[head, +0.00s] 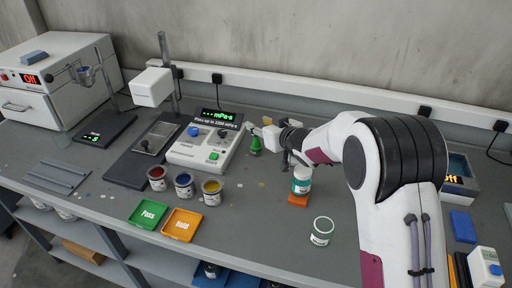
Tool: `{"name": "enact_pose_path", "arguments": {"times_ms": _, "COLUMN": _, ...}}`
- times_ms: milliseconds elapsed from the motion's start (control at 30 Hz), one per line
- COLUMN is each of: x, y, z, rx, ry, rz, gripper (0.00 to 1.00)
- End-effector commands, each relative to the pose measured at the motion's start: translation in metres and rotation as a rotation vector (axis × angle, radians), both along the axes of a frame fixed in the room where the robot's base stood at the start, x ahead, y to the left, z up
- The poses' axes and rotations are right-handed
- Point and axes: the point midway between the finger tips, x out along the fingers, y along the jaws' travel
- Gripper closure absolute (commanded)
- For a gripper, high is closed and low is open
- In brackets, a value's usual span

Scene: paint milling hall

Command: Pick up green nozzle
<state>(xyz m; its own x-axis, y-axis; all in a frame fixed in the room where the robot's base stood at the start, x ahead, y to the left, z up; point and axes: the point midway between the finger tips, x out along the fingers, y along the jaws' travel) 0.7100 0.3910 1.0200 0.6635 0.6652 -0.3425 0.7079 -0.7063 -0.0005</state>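The green nozzle (256,146) is a small green cone. It stands upright on the grey bench, just right of the white viscometer box. My gripper (272,148) is right beside it, on its right side.
A white viscometer unit (205,147) stands close left of the nozzle. A white and teal jar (302,180) sits on an orange block (298,200) below my wrist. Open paint cups (184,187) and a green tray (149,214) and orange tray (182,224) are nearer the front.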

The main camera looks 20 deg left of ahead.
Motion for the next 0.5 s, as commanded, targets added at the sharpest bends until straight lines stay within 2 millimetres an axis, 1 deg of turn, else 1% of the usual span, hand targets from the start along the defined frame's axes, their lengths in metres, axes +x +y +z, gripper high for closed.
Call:
{"name": "enact_pose_path", "arguments": {"times_ms": 100, "x": 0.0, "y": 0.0, "z": -0.013, "rx": -0.002, "ry": 0.003, "rz": -0.001, "gripper": 0.65}}
{"name": "enact_pose_path", "arguments": {"times_ms": 200, "x": 0.0, "y": 0.0, "z": -0.02, "rx": -0.001, "ry": 0.001, "rz": 0.0, "gripper": 0.65}}
{"name": "enact_pose_path", "arguments": {"times_ms": 500, "x": 0.0, "y": 0.0, "z": -0.023, "rx": 0.0, "ry": 0.0, "rz": 0.0, "gripper": 0.65}}
